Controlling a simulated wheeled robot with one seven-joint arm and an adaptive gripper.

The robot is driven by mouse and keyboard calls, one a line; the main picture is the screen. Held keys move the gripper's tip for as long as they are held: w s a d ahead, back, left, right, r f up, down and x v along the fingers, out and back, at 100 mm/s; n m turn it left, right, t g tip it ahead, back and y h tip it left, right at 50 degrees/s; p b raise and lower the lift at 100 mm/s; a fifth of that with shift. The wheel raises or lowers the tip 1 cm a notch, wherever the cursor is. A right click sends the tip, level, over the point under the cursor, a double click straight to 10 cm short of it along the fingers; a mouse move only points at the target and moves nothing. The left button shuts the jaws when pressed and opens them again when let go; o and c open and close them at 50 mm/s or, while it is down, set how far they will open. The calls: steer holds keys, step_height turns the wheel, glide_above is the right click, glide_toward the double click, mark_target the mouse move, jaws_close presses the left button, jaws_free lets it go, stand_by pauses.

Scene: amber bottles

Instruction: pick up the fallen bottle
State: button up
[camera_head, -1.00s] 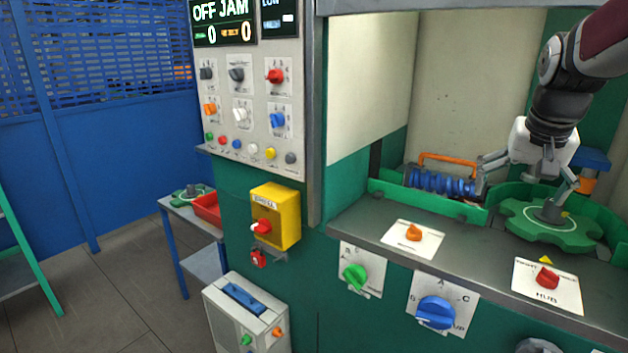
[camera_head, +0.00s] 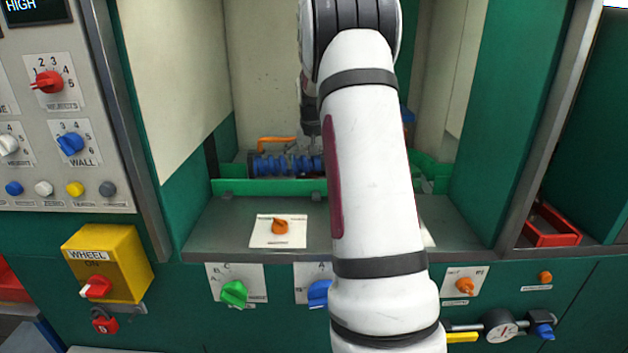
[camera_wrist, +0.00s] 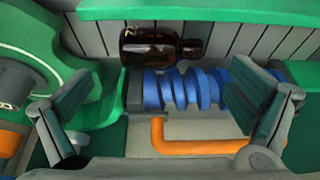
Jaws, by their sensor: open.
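The fallen amber bottle (camera_wrist: 158,47) lies on its side in the wrist view, its neck pointing right. It lies just beyond the blue screw (camera_wrist: 180,88), against a slatted grey surface below a green rail. My gripper (camera_wrist: 160,115) is open, its two fingers wide apart at left and right, with nothing held between them. The bottle is ahead of the fingertips, and the blue screw and an orange bar (camera_wrist: 195,146) lie between the fingers in the picture.
A green star-shaped wheel (camera_wrist: 85,90) is close by the left finger. A green rail (camera_wrist: 200,12) runs along the top. In the head view, a grey ledge (camera_head: 225,225) with a knob plate fronts the recess, and green walls bound its sides.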

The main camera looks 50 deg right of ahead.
mark_target(312, 172)
steer(key=shift+p+x, duration=0.45)
steer(key=shift+x, duration=2.9)
steer(key=shift+w, duration=0.2)
steer(key=shift+c, duration=0.2)
steer(key=c, duration=1.1)
